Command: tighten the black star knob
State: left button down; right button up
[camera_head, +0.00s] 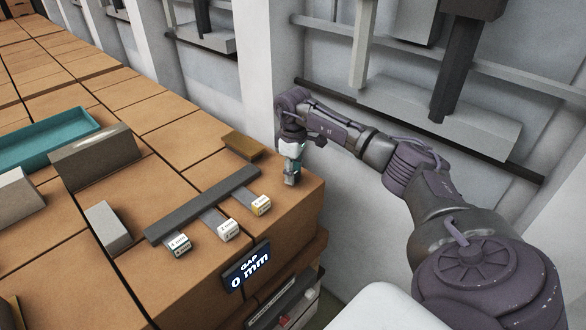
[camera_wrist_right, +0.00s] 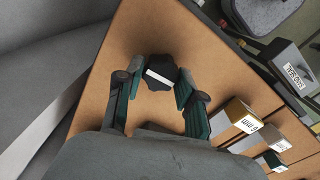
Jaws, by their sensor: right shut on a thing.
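The black star knob (camera_wrist_right: 150,74), with a white stripe across its top, sits between the fingertips of my right gripper (camera_wrist_right: 158,84) in the right wrist view. The fingers lie on either side of it and are shut on it. In the head view my right gripper (camera_head: 291,176) points down at the right corner of the brown block top. The knob is not clearly visible there, hidden at the fingertips. My left gripper is not in view.
A dark bar (camera_head: 203,204) with several labelled tabs lies left of the gripper. A sign (camera_head: 247,268) on the front face reads "GAP 0 mm". Grey blocks (camera_head: 108,226) and a teal tray (camera_head: 45,138) stand further left. A pale wall (camera_head: 264,60) rises behind.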

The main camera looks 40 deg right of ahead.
jog(key=o, duration=1.1)
jog(key=shift+o, duration=0.2)
jog(key=shift+r, duration=0.15)
notch_tip(320, 180, up, 12)
jog(key=shift+f, duration=0.2)
